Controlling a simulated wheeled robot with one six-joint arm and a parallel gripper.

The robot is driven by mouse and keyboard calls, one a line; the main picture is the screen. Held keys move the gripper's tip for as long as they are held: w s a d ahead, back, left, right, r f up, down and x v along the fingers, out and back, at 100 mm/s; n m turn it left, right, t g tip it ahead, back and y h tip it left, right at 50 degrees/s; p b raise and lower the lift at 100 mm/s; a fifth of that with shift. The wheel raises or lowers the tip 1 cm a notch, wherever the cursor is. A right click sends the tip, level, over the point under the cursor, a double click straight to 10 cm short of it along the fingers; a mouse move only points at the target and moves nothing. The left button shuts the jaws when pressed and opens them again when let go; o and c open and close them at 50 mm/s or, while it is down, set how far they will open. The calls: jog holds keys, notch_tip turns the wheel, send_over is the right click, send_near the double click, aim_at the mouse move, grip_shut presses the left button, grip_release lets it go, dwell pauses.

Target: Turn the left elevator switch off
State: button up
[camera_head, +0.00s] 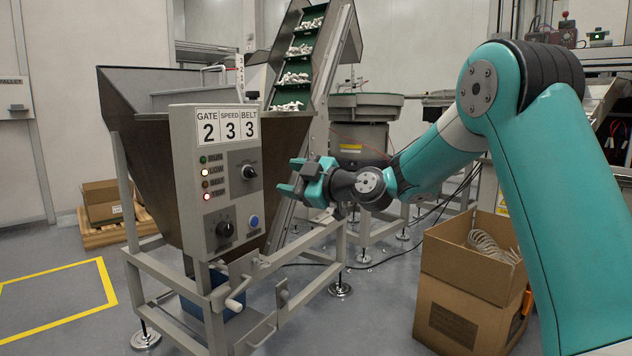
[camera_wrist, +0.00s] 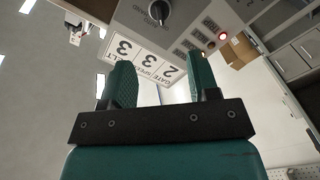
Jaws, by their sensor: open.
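A grey control box (camera_head: 190,150) is mounted on the left hopper stand. Its front has an upper black rotary knob (camera_head: 248,172), a lower black knob (camera_head: 224,229) and a blue button (camera_head: 254,221). I cannot tell from the small lettering which knob is the elevator switch. In the wrist view, a black knob with a pale pointer (camera_wrist: 158,12) shows at the top, beyond the fingers. My gripper (camera_head: 290,176) is open and empty, to the right of the box and apart from the knobs. Its two teal fingers (camera_wrist: 160,70) are spread in the wrist view.
On the box, a whitish lamp (camera_head: 206,173) and a red lamp (camera_head: 206,196) glow. A green inclined conveyor (camera_head: 302,48) carries white parts behind it. Metal frame rails and a crank handle (camera_head: 237,295) jut out below. Cardboard boxes (camera_head: 470,300) stand at the right.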

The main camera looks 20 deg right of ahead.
jog(key=v, duration=0.6)
jog(key=shift+s, duration=0.15)
